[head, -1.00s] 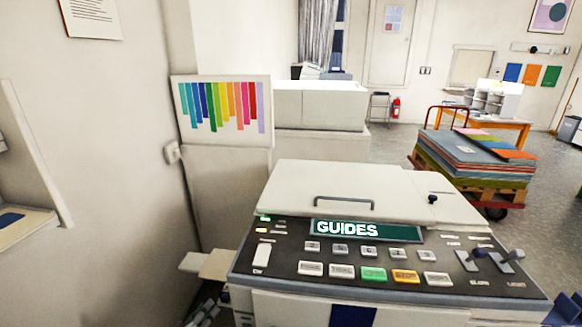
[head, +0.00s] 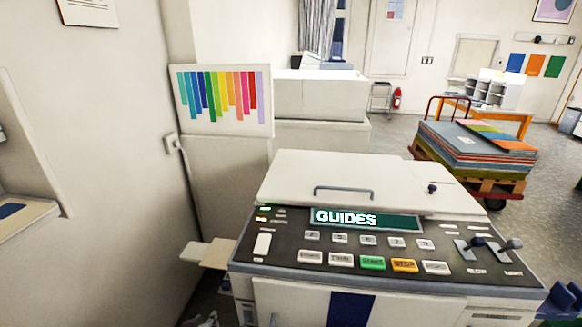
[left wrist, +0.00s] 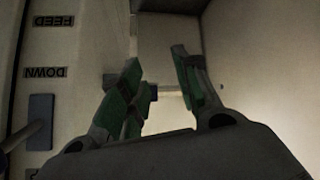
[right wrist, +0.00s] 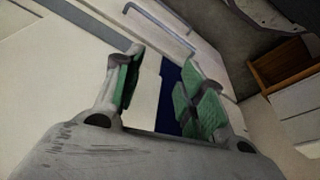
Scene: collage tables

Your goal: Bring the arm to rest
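My left gripper (left wrist: 156,62) shows in the left wrist view. Its green-padded fingers are spread with a gap and nothing between them. My right gripper (right wrist: 163,68) shows in the right wrist view, also spread and empty. Behind its fingers are pale panels and a dark blue stripe (right wrist: 170,90). Neither gripper can be made out in the head view. There, the cream copier-like machine (head: 350,180) stands in front, its display (head: 366,220) reading GUIDES.
A pale side tray (head: 207,253) sticks out left of the machine, near the wall. A colour-strip chart (head: 222,100) hangs behind it. A cart stacked with coloured sheets (head: 470,145) stands on open floor at the right. A brown open box (right wrist: 280,62) shows in the right wrist view.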

